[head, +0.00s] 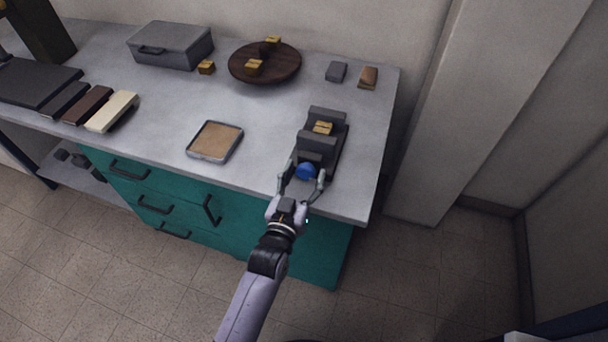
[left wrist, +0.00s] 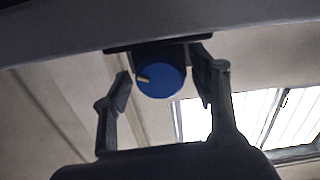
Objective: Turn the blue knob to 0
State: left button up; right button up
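The blue knob (head: 306,171) sits on the front of a dark grey press-like device (head: 318,146) near the right end of the bench. In the left wrist view the round blue knob (left wrist: 161,80) faces the camera, with a pale pointer mark toward its left edge. No number scale is legible. My left gripper (head: 304,178) is at the knob with one finger on each side. In the left wrist view its fingers (left wrist: 164,88) are spread, with a gap on the left and the right finger close to the knob's edge. My right gripper is not in view.
The grey bench top (head: 262,130) has teal drawers below. A tan-filled tray (head: 215,142) lies left of the device. A round dark wooden board (head: 280,74) with small yellow blocks, a grey case (head: 170,45) and two small blocks stand behind. A wall column (head: 450,110) is at right.

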pick_arm(q)
jog(key=c, duration=1)
jog(key=shift+o, duration=0.2)
jog(key=shift+n, duration=0.3)
